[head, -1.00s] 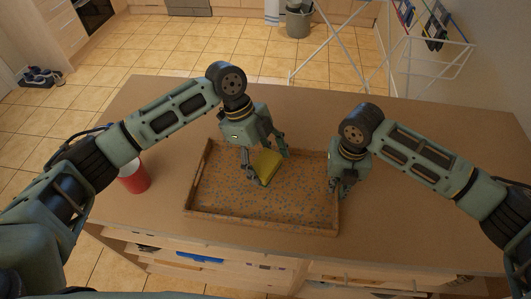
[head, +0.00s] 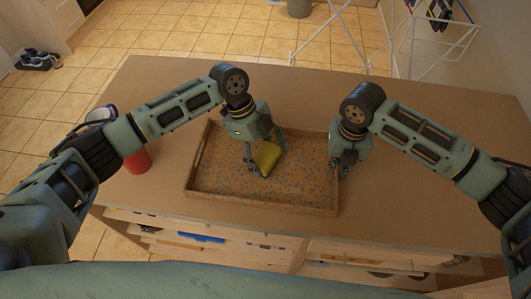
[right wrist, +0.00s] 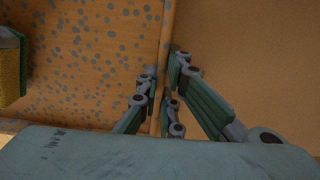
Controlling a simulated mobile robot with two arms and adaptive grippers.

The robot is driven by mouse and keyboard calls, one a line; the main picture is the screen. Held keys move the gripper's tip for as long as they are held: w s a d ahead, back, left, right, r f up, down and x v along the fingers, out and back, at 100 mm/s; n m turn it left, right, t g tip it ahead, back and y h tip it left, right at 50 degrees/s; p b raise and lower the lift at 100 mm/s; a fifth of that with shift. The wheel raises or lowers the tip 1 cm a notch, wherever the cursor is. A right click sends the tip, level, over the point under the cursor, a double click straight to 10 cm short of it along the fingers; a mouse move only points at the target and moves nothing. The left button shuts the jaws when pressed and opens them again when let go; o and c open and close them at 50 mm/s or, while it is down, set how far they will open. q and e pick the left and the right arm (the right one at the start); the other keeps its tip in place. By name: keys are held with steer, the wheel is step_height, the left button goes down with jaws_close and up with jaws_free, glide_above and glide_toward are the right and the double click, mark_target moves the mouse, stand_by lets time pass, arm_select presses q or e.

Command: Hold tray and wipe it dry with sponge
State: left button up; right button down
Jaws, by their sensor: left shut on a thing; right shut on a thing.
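A brown wooden tray (head: 230,188) with raised edges and a blue-speckled floor lies on the counter. My left gripper (head: 264,152) is shut on a yellow and green sponge (head: 266,158) over the tray's middle. Whether the sponge touches the floor is hard to tell. The sponge also shows at the left edge of the right wrist view (right wrist: 10,68). My right gripper (head: 341,166) is shut on the tray's right wall; in the right wrist view its fingers (right wrist: 160,95) sit on either side of that wall.
The brown counter (head: 430,130) is bare right of the tray. A red cup (head: 138,161) stands left of it, partly behind my left arm. Drawers (head: 200,237) show below the front edge. A white drying rack (head: 400,45) stands beyond the counter.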

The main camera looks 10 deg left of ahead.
arm_select(q)
steer(key=shift+f, duration=0.55)
stand_by(0.4)
